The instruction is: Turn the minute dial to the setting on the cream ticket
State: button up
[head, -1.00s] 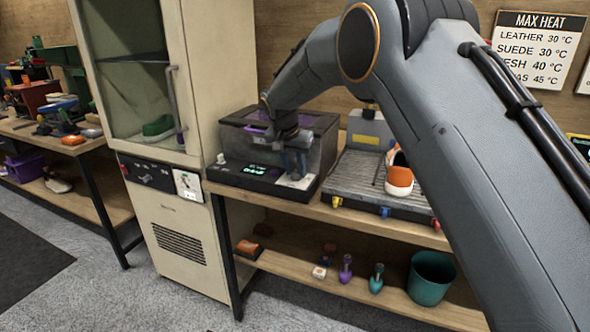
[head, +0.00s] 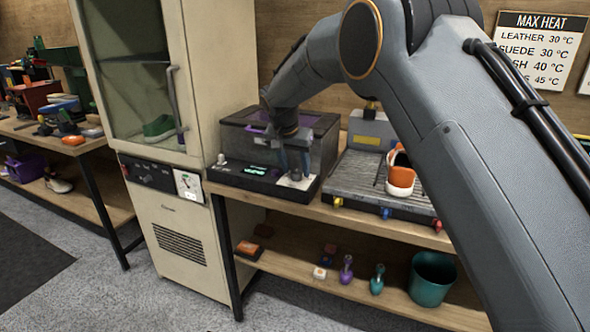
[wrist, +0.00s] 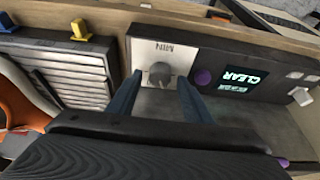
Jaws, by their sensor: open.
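In the wrist view the panel appears upside down. My gripper (wrist: 157,98) is open, its two blue fingers on either side of the dial, with gaps visible. In the head view my gripper (head: 294,163) hangs over the pale plate (head: 297,182). The display (wrist: 240,79) reads CLEAR, with a smaller line too blurred to read.
A purple button (wrist: 203,77) sits close beside one finger. A ridged tray (head: 365,175) with an orange and white sneaker (head: 400,175) stands right of the machine. A tall cream cabinet (head: 170,225) stands to the left. Bottles and a teal bin (head: 431,280) are on the lower shelf.

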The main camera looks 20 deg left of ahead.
jog(key=b+v, duration=0.1)
jog(key=v, duration=0.6)
dwell(0.3)
